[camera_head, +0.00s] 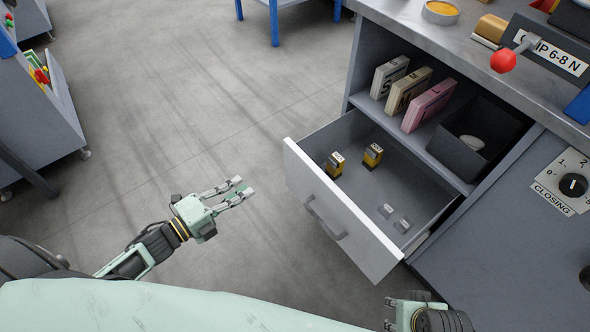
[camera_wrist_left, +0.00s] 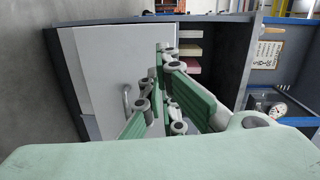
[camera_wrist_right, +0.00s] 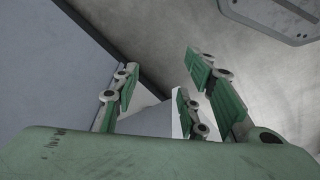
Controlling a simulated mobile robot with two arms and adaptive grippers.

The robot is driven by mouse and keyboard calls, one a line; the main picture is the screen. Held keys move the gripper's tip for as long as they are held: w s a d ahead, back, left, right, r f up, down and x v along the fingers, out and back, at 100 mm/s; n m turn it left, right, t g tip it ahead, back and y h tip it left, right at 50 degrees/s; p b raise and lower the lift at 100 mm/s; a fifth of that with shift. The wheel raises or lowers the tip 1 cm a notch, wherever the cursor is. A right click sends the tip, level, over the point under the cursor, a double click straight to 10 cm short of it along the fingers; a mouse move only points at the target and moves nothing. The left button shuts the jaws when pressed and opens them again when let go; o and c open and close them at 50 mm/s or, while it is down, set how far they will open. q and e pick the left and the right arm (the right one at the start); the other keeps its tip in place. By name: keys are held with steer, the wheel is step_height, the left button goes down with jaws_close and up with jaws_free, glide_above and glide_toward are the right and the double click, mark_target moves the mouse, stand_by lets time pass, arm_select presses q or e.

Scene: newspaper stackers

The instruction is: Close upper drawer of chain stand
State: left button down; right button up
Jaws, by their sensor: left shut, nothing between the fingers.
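The upper drawer (camera_head: 340,222) of the grey stand (camera_head: 490,236) is pulled well out in the head view. Its pale front has a grey bar handle (camera_head: 323,217). The front also shows in the left wrist view (camera_wrist_left: 110,60). My left gripper (camera_head: 246,190) is shut and empty, left of the drawer front and apart from it, fingers pointing toward it. My right gripper (camera_head: 390,312) is low near the drawer's front right corner, partly cut off by the frame edge. In the right wrist view its fingers (camera_wrist_right: 165,90) are spread with nothing seen between them.
Two yellow-black pieces (camera_head: 336,164) and two small grey pieces (camera_head: 386,210) lie in the drawer. Boxes (camera_head: 430,104) and a dark bin (camera_head: 470,144) stand on the shelf above. A red-knobbed lever (camera_head: 503,61) is on the top. Floor left of the drawer is clear.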

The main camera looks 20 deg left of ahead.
arm_select(q)
steer(key=d+r+m+h, duration=0.1)
steer(key=d+m, duration=0.1)
steer(key=b, duration=0.2)
glide_toward(297, 156)
steer(key=x, duration=0.5)
steer(key=shift+w+d+r, duration=0.1)
steer(key=shift+w+d, duration=0.05)
steer(key=shift+w, duration=0.1)
steer(key=shift+w+d, duration=0.45)
steer(key=shift+w, duration=0.1)
arm_select(e)
step_height(297, 156, up, 7)
steer(key=shift+s+d, duration=0.15)
steer(key=shift+s, duration=0.2)
steer(key=shift+f, duration=0.1)
